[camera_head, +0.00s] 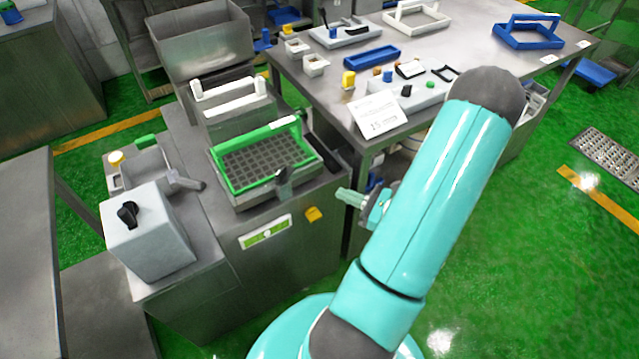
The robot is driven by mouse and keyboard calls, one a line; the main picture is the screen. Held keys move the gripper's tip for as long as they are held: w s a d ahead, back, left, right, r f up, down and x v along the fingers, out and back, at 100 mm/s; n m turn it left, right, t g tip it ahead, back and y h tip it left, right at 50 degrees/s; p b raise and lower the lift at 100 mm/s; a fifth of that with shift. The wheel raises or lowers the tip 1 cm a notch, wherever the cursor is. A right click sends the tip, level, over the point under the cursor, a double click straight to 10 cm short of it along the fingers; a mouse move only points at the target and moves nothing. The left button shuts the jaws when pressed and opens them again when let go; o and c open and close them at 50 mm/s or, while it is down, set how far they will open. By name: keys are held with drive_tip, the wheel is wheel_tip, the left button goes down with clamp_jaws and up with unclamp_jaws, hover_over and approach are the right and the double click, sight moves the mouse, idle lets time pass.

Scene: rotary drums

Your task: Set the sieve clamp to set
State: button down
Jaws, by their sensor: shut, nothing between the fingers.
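A green-framed sieve (224,178) with a dark grid sits in a metal housing on the machine at centre left. A dark lever (283,178) stands at its front edge, and a black handle (325,157) lies along its right side. I cannot tell for sure which of these is the sieve clamp, or its setting. My gripper (343,196) is shut and empty, to the right of the machine's front right corner. It is apart from both levers in the picture. My turquoise arm reaches in from the lower right and hides part of the bench behind.
A grey box with a black knob (127,213) stands at the machine's left end. A steel bench (320,91) with trays, cups and a sign stands behind. Green floor is open at right.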

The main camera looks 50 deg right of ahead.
sight(293, 172)
drive_tip(key=x, duration=1.3)
drive_tip(key=shift+w+a, duration=0.15)
drive_tip(key=shift+w, duration=0.05)
drive_tip(key=shift+w+d+n+g+y, duration=0.2)
drive_tip(key=shift+n+y, duration=0.2)
drive_tip(key=shift+y, duration=0.15)
drive_tip(key=shift+w+d+n+g+y, duration=0.1)
drive_tip(key=shift+w+n+g+y, duration=0.1)
drive_tip(key=shift+n+y, duration=0.3)
drive_tip(key=shift+w+d, duration=0.1)
drive_tip(key=shift+w, duration=0.1)
